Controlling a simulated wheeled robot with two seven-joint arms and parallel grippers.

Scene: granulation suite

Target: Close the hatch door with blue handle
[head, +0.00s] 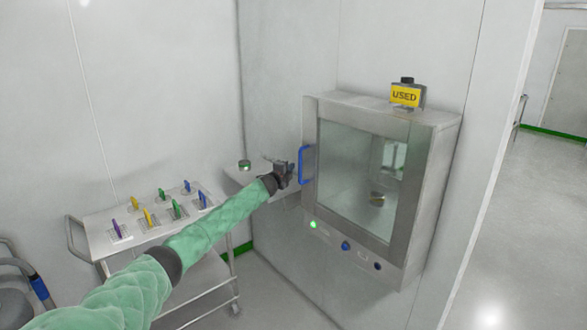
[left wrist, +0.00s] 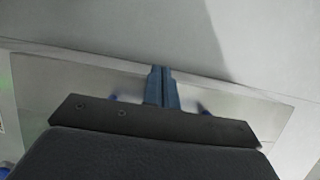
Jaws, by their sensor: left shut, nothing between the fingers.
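The hatch door (head: 312,118) is a metal frame with a large glass pane (head: 365,175) on the front of a steel wall box. It looks flush or nearly flush with the box; I cannot tell whether it is fully closed. Its blue handle (head: 302,166) stands upright on the door's left edge. My left gripper (head: 290,172) is just left of the handle; I cannot tell whether they touch. In the left wrist view, its fingers (left wrist: 162,86) are together and empty, with blue handle parts (left wrist: 203,107) partly hidden behind the gripper body. My right gripper is not in view.
A yellow "USED" sign (head: 405,96) stands on the box. Below the door are a green-lit button (head: 312,224) and a blue knob (head: 345,245). A steel cart (head: 90,222) with several coloured tags stands at left. Floor is open at right.

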